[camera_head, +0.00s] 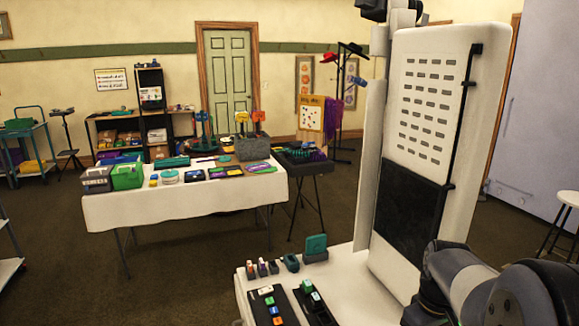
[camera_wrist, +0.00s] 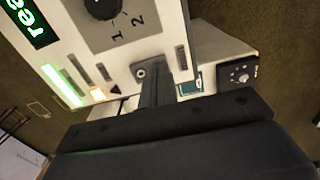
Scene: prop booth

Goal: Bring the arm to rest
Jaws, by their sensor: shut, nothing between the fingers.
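My gripper (camera_wrist: 152,72) shows in the wrist view as a narrow dark pair of fingers held together, with nothing between them. Its tips lie over the edge of a white panel (camera_wrist: 170,28), close to a small round fitting (camera_wrist: 140,72). I cannot tell whether they touch it. In the head view my arm (camera_head: 470,285) is bent at the lower right corner, and its gripper end is out of that view.
The panel has a dark dial (camera_wrist: 103,7) marked 1 and 2 and a lit green bar (camera_wrist: 62,86). A white-clothed table (camera_head: 180,207) with several props stands at the left. A dark stand (camera_head: 305,165) is beside it. A white stool (camera_head: 568,198) is at the right. Carpet between is clear.

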